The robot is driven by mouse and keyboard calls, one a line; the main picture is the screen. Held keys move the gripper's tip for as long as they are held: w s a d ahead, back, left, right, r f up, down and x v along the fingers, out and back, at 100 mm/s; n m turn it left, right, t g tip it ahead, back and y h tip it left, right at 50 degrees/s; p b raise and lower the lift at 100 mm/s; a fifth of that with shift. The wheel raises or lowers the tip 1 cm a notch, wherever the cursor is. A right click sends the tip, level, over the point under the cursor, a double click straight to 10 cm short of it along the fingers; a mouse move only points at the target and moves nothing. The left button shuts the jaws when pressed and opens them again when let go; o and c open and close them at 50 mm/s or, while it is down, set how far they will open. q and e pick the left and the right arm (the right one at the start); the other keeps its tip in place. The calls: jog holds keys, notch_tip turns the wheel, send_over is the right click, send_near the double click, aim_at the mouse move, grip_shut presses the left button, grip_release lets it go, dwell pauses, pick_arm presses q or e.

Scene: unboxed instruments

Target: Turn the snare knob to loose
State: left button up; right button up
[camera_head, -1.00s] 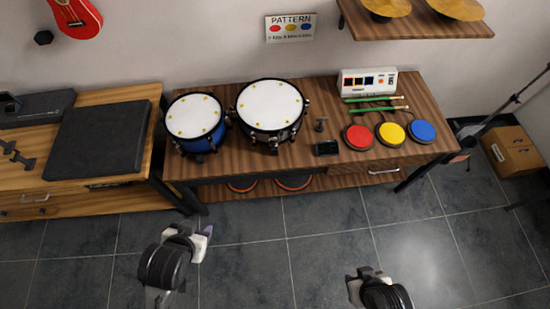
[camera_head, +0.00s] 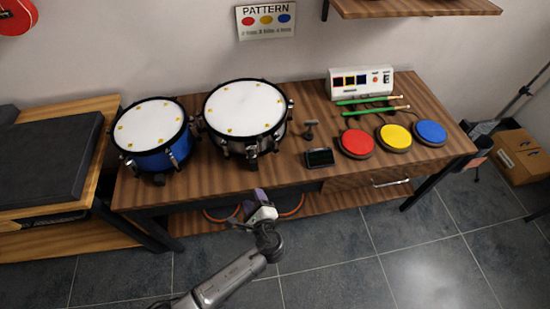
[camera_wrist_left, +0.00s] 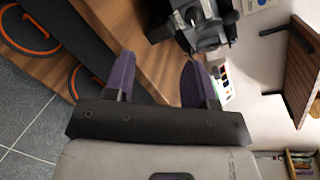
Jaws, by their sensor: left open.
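The snare drum (camera_head: 244,108), with a white head, gold marks and a metallic shell, stands on the wooden table, right of a blue drum (camera_head: 152,135). I cannot make out its knob clearly in the head view. My left gripper (camera_head: 248,208) is in front of the table's front edge, below the snare drum in the picture. In the left wrist view, its purple fingers (camera_wrist_left: 156,78) are apart with nothing between them. Dark drum hardware (camera_wrist_left: 196,22) shows beyond the fingers, apart from them. My right gripper is not in view.
Right of the snare drum are a small stand-like metal piece (camera_head: 310,129), a small black device (camera_head: 319,157), and red (camera_head: 356,142), yellow (camera_head: 394,137) and blue (camera_head: 430,132) pads. Green sticks (camera_head: 368,100) lie behind them. Orange-rimmed round things sit on the lower shelf.

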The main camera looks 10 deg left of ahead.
aim_at(252, 158)
pick_arm(q)
jog(key=w+a+m+t+b, duration=0.1)
jog(key=w+m, duration=0.2)
jog(key=w, duration=0.1)
jog(key=w+a+r+m+t+b, duration=0.1)
jog(key=w+m, duration=0.3)
jog(key=w, duration=0.1)
jog(key=w+a+m+h+b, duration=0.1)
jog(key=w+a+m, duration=0.1)
jog(key=w+m, duration=0.2)
jog(key=shift+w+a+r+t+b, duration=0.1)
jog(key=shift+w+r+t+b, duration=0.05)
jog(key=shift+w+t+b, duration=0.25)
jog(key=c, duration=0.9)
